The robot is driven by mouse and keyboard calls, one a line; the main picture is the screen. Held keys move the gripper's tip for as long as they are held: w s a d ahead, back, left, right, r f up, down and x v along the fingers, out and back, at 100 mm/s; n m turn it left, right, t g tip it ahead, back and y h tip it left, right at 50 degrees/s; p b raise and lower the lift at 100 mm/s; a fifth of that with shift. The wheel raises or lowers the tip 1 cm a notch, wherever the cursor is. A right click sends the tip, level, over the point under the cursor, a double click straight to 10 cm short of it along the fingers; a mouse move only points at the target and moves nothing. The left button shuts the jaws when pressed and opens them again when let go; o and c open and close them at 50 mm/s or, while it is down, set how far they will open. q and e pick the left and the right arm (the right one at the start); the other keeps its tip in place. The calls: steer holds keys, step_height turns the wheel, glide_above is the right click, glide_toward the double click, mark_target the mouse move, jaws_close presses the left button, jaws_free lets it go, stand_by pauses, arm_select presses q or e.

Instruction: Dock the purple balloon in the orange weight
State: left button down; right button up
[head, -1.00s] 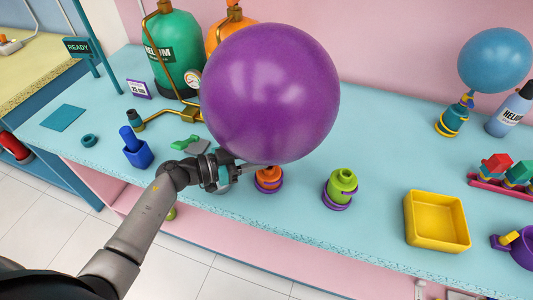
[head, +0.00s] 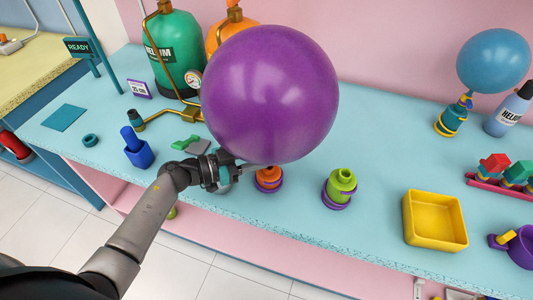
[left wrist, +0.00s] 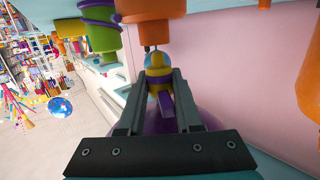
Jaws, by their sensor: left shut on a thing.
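The large purple balloon (head: 270,95) floats above the table in the head view. My left gripper (head: 243,168) is beneath it and shut on the balloon's yellow-and-purple neck piece, which shows between the fingers (left wrist: 158,75) in the left wrist view (left wrist: 160,90). The balloon hides the upper part of this hold in the head view. The orange weight (head: 268,178) stands on the table with purple rings at its base, just right of the fingertips. In the left wrist view, an orange body (left wrist: 150,10) with a dark pin lies close to the neck piece, with a small gap. My right gripper is not in view.
The green weight (head: 340,186) stands right of the orange one. A yellow tray (head: 408,225) is farther right. A blue holder (head: 139,155) and grey-green tool (head: 190,145) lie left of my gripper. Helium tanks (head: 178,50) stand behind. A blue balloon (head: 494,60) floats at the right.

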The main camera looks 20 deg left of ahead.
arm_select(q)
steer(key=shift+f+b, duration=0.75)
steer(key=shift+f, duration=0.35)
steer(key=shift+r+p, duration=1.05)
steer(key=shift+p, duration=0.25)
steer(key=shift+s+p, duration=0.15)
steer(key=shift+p, duration=0.2)
steer(key=shift+f+b, duration=0.7)
steer(key=shift+f, duration=0.3)
steer(key=c, duration=0.5)
jaws_free()
